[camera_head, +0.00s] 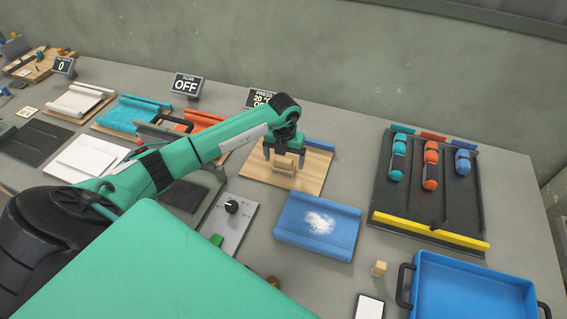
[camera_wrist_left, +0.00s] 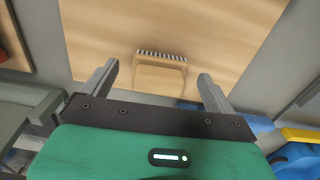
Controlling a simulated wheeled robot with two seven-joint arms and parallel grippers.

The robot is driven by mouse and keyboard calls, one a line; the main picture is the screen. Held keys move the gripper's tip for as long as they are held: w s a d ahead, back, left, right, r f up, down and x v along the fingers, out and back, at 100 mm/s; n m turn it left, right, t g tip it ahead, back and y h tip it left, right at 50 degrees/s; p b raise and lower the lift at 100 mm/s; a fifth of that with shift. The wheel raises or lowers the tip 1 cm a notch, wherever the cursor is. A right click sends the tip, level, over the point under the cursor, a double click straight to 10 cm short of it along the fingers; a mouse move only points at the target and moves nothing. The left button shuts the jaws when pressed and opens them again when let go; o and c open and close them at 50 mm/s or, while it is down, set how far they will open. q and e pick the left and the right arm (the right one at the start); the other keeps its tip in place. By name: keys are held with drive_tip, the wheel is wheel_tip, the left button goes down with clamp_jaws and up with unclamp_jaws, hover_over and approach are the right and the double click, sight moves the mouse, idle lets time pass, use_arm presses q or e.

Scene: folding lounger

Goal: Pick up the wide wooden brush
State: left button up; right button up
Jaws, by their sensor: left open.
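The wide wooden brush (camera_head: 284,164) is a light wood block with a row of dark bristles. It is over the light wooden board (camera_head: 312,168) near the middle of the table. In the left wrist view the brush (camera_wrist_left: 160,72) lies between and just beyond my two fingertips, bristles toward the top of the picture. My left gripper (camera_head: 285,160) is open, pointing down above the brush, with a finger on either side. In the left wrist view, gaps show between the brush and both fingers (camera_wrist_left: 158,85). My right gripper is not in view.
A blue mat (camera_head: 290,239) with white powder lies in front of the board. A dark rack (camera_head: 400,218) with coloured capsules stands at right, a blue tray (camera_head: 470,262) at front right.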

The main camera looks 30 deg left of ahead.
use_arm(q)
wheel_tip(320, 180, down, 3)
drive_tip(key=shift+r, duration=0.15)
drive_tip(key=shift+c, duration=0.9)
drive_tip(key=c, duration=0.9)
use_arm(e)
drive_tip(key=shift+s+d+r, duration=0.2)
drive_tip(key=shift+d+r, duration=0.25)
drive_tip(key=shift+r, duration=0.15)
